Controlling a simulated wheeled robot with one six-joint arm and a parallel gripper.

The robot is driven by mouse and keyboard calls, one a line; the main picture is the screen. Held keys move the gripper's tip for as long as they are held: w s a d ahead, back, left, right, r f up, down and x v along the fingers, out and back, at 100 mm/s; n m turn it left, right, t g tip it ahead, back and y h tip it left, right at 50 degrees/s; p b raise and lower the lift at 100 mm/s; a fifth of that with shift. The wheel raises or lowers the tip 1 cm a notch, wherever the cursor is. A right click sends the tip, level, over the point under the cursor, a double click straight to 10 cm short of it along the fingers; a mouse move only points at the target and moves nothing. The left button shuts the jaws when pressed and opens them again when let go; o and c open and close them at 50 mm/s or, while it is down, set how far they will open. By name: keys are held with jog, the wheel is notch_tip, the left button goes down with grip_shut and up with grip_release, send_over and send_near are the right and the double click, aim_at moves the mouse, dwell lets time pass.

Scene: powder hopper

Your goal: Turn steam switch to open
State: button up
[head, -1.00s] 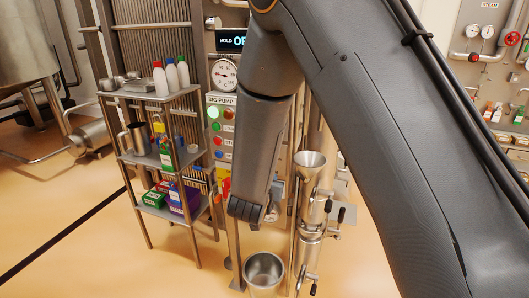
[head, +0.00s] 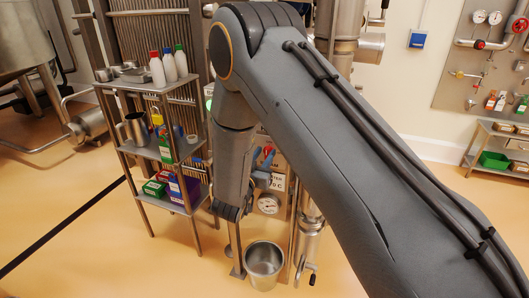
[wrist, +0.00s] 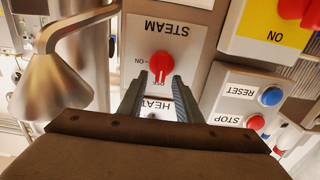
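The steam switch is a red rotary knob (wrist: 161,66) on a pale panel under an upside-down STEAM label (wrist: 167,29) in the wrist view. Small position marks sit beside it, one reading like ON; a pale line on the knob points down the picture. My gripper (wrist: 159,82) is open, with its two dark fingers on either side of the lower end of the knob. I cannot tell whether they touch it.
A metal funnel (wrist: 52,88) hangs close on the left in the wrist view. A box with a blue RESET button (wrist: 271,96) and a red STOP button (wrist: 256,122) is on the right. In the head view, a metal bucket (head: 264,268) and a shelf rack (head: 172,205) stand nearby.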

jog(key=shift+w+d, duration=0.15)
jog(key=shift+w, duration=0.15)
grip_shut()
